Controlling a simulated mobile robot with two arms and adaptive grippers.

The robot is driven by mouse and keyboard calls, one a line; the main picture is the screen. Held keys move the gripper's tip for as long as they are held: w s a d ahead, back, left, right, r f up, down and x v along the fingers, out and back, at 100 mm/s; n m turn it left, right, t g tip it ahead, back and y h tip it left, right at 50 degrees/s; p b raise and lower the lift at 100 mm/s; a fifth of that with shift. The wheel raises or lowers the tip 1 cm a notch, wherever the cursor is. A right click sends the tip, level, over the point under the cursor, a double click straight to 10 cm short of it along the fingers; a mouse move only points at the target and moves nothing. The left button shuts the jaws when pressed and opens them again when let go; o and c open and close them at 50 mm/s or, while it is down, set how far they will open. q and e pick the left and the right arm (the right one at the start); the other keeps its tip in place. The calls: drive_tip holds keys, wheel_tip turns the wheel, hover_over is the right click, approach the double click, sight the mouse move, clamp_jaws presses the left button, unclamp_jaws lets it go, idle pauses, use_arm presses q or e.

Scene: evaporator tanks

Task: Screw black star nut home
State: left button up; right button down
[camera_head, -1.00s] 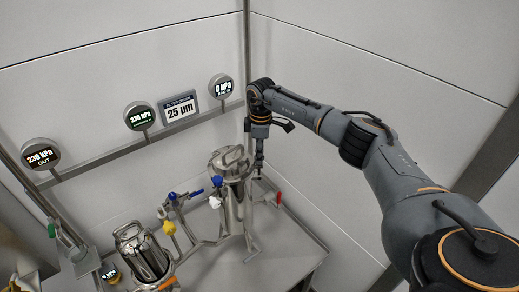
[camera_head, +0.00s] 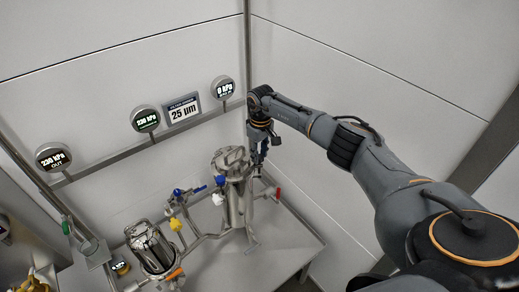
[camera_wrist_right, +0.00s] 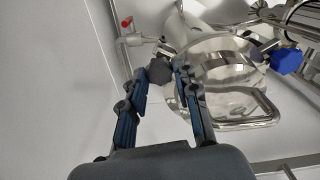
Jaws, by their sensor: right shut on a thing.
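The black star nut (camera_wrist_right: 160,71) shows in the right wrist view as a small dark knob at the rim of a shiny steel filter housing. My right gripper (camera_wrist_right: 165,78) has its two blue-padded fingers on either side of the nut and is shut on it. In the head view my right gripper (camera_head: 257,162) points down at the right side of the tall steel housing (camera_head: 236,200). The nut is too small to make out there. How far the nut is screwed in cannot be told. My left gripper is not in view.
A second steel housing (camera_head: 152,250) stands at lower left. Blue (camera_head: 221,181), white, yellow (camera_head: 175,224) and red (camera_head: 278,192) valve handles surround the pipes. Gauges (camera_head: 145,119) hang on a rail behind. The wall corner is close behind my right wrist.

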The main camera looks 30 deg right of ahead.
sight(260, 156)
idle(0.5)
drive_tip(key=c, duration=1)
unclamp_jaws()
drive_tip(key=shift+a+r, duration=0.1)
drive_tip(key=shift+r, duration=0.4)
drive_tip(key=shift+d+r, duration=0.2)
drive_tip(key=shift+r, duration=3.3)
